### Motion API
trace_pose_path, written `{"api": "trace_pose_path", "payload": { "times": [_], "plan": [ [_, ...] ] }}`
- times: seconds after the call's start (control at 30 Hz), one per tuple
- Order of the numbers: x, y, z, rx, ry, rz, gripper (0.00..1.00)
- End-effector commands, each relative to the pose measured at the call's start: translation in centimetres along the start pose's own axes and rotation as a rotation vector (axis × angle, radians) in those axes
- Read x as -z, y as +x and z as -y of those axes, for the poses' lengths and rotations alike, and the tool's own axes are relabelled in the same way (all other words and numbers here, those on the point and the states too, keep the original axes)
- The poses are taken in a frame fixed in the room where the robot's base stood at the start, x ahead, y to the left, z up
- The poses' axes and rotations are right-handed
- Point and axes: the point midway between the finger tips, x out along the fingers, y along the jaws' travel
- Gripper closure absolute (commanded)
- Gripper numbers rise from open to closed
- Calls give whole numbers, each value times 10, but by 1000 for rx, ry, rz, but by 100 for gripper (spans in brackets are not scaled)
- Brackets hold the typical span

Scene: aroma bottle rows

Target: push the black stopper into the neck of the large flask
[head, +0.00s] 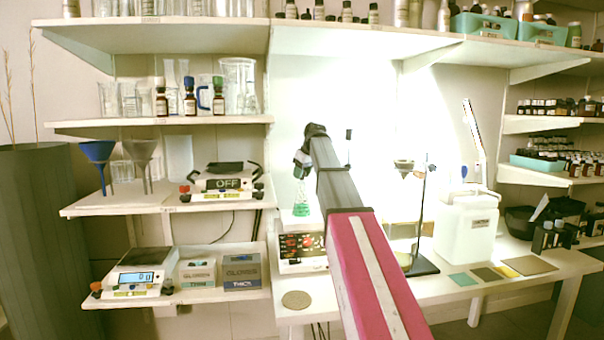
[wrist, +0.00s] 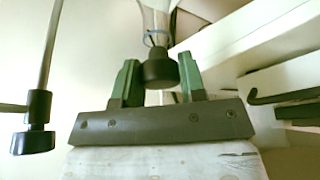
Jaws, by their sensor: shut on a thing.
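My gripper (head: 302,158) is at the end of my raised arm, just above a flask with green liquid (head: 301,207) in the head view. In the wrist view the two green fingers of my gripper (wrist: 158,82) are shut on the black stopper (wrist: 158,70). A clear glass neck (wrist: 155,18) with a bluish ring lies right beyond the stopper, in line with it. I cannot tell how far the stopper is inside the neck. In the head view the stopper cannot be made out, and my arm hides part of the area right of the flask.
A hot plate-like device with a dark, coloured panel (head: 302,245) stands below the flask. A stand with a black base (head: 412,266) and a white canister (head: 467,228) are to the right. Shelves (head: 165,123) stand close on the left. A round cork mat (head: 296,300) lies on the bench front.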

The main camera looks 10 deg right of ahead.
Motion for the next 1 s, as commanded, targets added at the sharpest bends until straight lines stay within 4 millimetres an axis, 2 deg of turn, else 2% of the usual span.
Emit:
{"api": "trace_pose_path", "payload": {
  "times": [0.53, 1.0],
  "plan": [
    [-6, 13, 0, 0, 0, 0, 79],
    [-6, 15, 0, 0, 0, 0, 79]
  ]
}}
